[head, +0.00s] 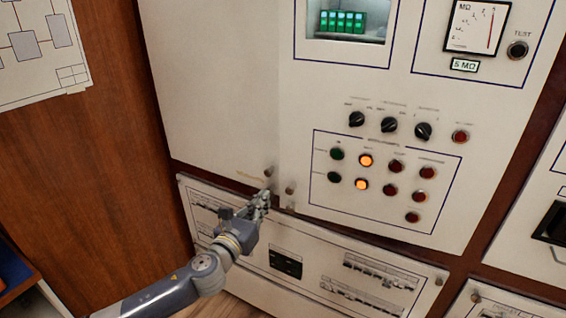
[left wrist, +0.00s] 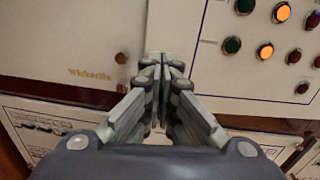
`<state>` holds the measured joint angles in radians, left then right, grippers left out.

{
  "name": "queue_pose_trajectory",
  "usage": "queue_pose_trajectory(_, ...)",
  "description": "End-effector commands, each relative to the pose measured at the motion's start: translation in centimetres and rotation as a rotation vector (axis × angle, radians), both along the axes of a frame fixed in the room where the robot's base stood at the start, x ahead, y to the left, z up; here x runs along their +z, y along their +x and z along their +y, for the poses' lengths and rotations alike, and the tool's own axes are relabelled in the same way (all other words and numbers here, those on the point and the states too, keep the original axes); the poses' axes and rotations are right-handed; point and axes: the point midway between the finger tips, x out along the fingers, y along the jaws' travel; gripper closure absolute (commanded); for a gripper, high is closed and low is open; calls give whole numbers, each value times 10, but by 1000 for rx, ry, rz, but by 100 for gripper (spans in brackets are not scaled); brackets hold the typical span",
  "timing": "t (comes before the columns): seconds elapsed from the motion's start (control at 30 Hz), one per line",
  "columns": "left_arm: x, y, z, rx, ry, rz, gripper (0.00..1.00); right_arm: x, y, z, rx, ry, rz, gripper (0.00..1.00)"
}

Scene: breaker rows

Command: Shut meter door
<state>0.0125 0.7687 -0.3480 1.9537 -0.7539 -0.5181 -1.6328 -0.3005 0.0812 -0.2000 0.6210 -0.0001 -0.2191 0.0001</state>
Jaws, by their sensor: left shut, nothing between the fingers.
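A cream cabinet panel (head: 330,90) carries a meter (head: 476,27) at its top right, with switches and lamps lower down; I take it for the meter door. A small round knob (head: 290,187) sits near its lower left corner. It looks about flush with the plain panel (head: 215,80) on its left; whether it stands slightly ajar I cannot tell. My left gripper (head: 266,194) is shut and empty at the lower end of the seam between the panels. In the left wrist view its closed fingertips (left wrist: 163,62) point at that seam; contact is unclear. My right gripper is not in view.
The plain panel has its own knob (head: 268,172), just above my left fingertips. A lower panel (head: 320,262) with rows of small breakers runs beneath both. A wooden wall (head: 115,165) stands at left, and another cabinet panel (head: 525,240) at right.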

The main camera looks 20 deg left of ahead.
Motion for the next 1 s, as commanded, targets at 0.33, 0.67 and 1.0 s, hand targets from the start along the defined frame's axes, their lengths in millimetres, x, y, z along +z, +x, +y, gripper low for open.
queue_pose_trajectory(0.33,5,20,-1,26,53,3,100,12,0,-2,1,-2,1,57)
queue_pose_trajectory(0.67,5,77,0,25,51,4,100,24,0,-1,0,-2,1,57)
queue_pose_trajectory(1.0,3,124,2,24,50,5,100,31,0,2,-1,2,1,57)
